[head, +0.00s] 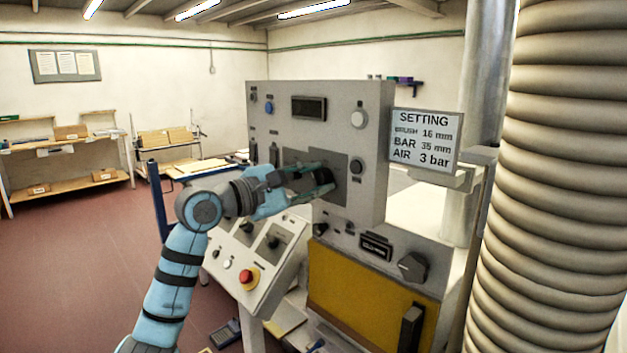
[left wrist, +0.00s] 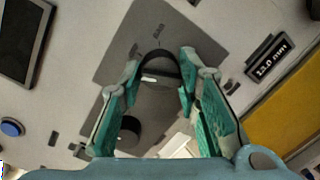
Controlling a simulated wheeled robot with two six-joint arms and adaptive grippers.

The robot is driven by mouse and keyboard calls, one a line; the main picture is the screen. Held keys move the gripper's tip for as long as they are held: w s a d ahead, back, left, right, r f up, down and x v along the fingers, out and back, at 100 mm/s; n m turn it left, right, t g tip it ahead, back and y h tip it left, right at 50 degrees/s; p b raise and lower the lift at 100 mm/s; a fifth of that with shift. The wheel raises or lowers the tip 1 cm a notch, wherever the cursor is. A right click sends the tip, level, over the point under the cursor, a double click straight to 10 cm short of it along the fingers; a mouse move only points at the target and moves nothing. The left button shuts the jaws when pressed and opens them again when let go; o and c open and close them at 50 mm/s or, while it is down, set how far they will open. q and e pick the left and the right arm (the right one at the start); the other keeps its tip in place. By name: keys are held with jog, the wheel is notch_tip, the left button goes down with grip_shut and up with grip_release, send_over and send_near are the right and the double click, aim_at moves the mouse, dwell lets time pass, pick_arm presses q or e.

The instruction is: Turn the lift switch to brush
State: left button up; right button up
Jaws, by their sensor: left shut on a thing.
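The lift switch, a black round knob (left wrist: 158,66) with a white mark, sits on a dark grey plate (left wrist: 120,50) of the grey control panel. The lettering beside it is small; one label seems to read BAR. In the head view the plate (head: 342,163) is partly covered by my left gripper (head: 328,180). My left gripper is shut on the knob, one green-padded finger on either side, as the left wrist view (left wrist: 158,88) shows. Which label the knob points at I cannot tell. My right gripper is not in view.
A sign (head: 424,139) lists brush 16 mm, bar 35 mm and air 3 bar. A sloped console (head: 262,262) with a red button (head: 247,277) stands below my left arm. A large ribbed duct (head: 555,180) fills the right side. A small display (left wrist: 268,57) reads about 12.0 mm.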

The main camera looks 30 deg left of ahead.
pick_arm(q)
jog(key=n, duration=0.2)
jog(key=shift+n+p, duration=0.4)
jog(key=shift+n+t+p, duration=0.3)
jog(key=shift+n+p, duration=0.15)
jog(key=shift+n, duration=1.35)
jog(key=o, duration=1.2)
